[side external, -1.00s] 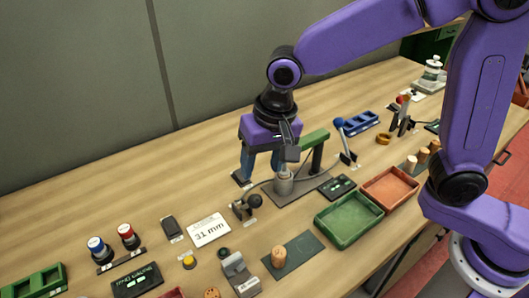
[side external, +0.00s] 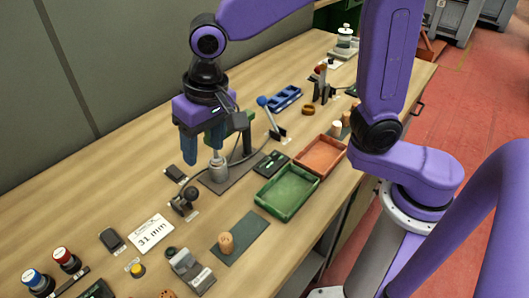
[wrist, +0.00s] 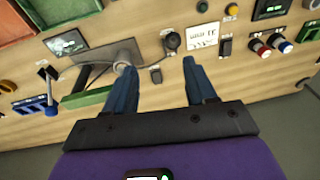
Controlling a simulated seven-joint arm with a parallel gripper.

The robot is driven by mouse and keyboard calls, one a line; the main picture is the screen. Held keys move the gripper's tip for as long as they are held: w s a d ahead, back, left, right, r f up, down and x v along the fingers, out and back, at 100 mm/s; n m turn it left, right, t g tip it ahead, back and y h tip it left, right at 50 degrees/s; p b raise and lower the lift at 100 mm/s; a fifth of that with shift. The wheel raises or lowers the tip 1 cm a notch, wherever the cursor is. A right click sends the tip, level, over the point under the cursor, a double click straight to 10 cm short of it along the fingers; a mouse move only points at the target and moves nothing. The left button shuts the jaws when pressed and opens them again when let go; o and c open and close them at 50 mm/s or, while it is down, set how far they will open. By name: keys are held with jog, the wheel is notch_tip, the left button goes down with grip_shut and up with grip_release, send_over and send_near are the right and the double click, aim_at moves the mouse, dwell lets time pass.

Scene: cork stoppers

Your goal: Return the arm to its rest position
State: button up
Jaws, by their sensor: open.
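My gripper (side external: 203,156) hangs above the bench beside a green and grey stand with a metal post (side external: 218,171). Its two blue fingers point down, spread apart. The left finger there overlaps the grey stand plate (wrist: 105,55). From the side, the fingers overlap the stand, so I cannot tell the exact gap to it.
A cork stopper (side external: 226,243) stands on a dark green mat (side external: 247,235). Green (side external: 287,206) and orange (side external: 320,155) trays, a blue-knobbed lever (side external: 268,112) and a "31 mm" card (side external: 151,235) lie around. The bench's back left is bare.

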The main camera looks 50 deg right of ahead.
jog(key=s+d+f+n+g, duration=0.1)
jog(key=s+d+f+n, duration=0.2)
jog(key=s+d+n, duration=1)
jog(key=s+d, duration=0.6)
jog(key=shift+d+g+h, duration=0.3)
jog(key=shift+d, duration=0.1)
jog(key=shift+f, duration=0.1)
